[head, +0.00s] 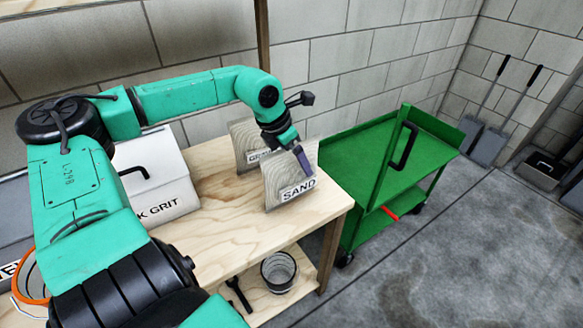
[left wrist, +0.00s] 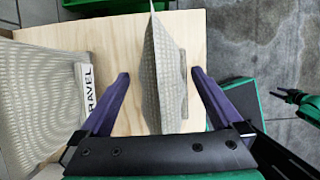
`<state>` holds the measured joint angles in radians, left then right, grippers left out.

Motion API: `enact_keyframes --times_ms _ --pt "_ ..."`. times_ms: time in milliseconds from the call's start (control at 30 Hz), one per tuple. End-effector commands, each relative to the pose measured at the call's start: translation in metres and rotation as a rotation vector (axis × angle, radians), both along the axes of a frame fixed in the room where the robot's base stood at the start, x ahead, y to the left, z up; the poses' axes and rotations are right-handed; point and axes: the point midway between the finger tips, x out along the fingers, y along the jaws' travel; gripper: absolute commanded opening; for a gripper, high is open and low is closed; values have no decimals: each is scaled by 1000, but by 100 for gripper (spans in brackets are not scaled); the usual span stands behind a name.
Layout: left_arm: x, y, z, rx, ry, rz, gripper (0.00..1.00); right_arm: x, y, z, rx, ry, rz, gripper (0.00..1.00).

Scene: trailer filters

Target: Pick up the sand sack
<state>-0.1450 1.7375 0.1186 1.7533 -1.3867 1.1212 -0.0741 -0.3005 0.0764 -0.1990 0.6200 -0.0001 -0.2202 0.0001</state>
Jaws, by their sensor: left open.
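The sand sack (head: 288,182) is a grey woven bag with a white SAND label, standing upright near the right end of the wooden bench (head: 240,235). My left gripper (head: 301,158) is at the top of the sack in the head view. In the left wrist view the sand sack (left wrist: 163,75) stands edge-on between the two purple fingers of my left gripper (left wrist: 160,78). The fingers are open with a gap on each side of the sack. My right gripper does not show in the head view.
A gravel sack (head: 243,145) stands just behind and left of the sand sack; it also shows in the left wrist view (left wrist: 40,95). A white grit box (head: 160,180) is farther left. A green cart (head: 375,160) stands right of the bench. A bucket (head: 279,272) is on the lower shelf.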

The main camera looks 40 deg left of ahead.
Motion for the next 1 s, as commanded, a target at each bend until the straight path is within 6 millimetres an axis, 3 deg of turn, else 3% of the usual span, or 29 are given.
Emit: enact_keyframes --times_ms 967,1000 --pt "0 0 -4 0 0 1 100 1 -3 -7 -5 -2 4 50" --pt "0 0 -4 0 0 1 92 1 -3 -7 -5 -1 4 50"
